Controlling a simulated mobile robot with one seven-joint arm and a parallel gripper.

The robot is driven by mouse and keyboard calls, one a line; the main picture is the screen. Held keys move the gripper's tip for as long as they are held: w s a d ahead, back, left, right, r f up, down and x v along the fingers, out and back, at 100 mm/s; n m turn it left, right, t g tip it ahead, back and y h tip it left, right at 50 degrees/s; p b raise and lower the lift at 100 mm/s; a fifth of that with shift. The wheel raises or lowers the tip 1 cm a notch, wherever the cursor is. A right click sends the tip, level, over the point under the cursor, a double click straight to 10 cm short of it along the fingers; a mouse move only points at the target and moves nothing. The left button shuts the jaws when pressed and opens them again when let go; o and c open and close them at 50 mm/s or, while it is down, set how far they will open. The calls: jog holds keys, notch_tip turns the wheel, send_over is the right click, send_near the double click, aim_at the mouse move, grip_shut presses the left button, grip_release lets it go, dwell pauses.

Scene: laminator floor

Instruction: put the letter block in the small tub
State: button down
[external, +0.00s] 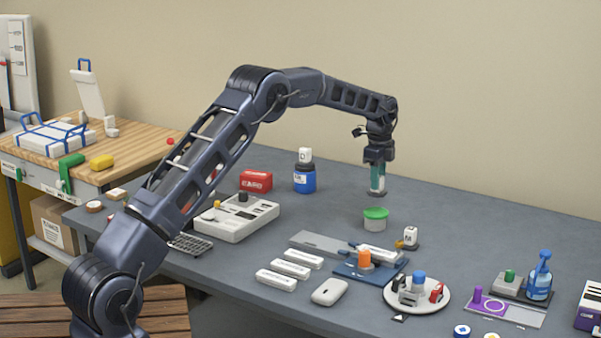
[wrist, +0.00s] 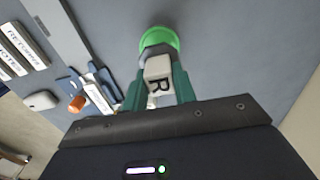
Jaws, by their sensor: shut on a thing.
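My gripper (external: 377,190) points down with its teal fingers shut on a white block with a black letter R (wrist: 158,75). The block also shows in the wrist view between the fingertips, with a grey faceted piece at its far end.
Another white block (external: 305,155) sits on a blue jar (external: 304,180) to the left. A small lettered block (external: 410,235) stands right of the tub. A blue tray (external: 368,272) and a round white plate (external: 416,302) stand nearer the front.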

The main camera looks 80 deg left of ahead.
aim_at(377, 194)
jog(key=shift+f, duration=2.65)
jog(key=shift+f, duration=0.1)
jog(key=c, duration=1.1)
grip_release()
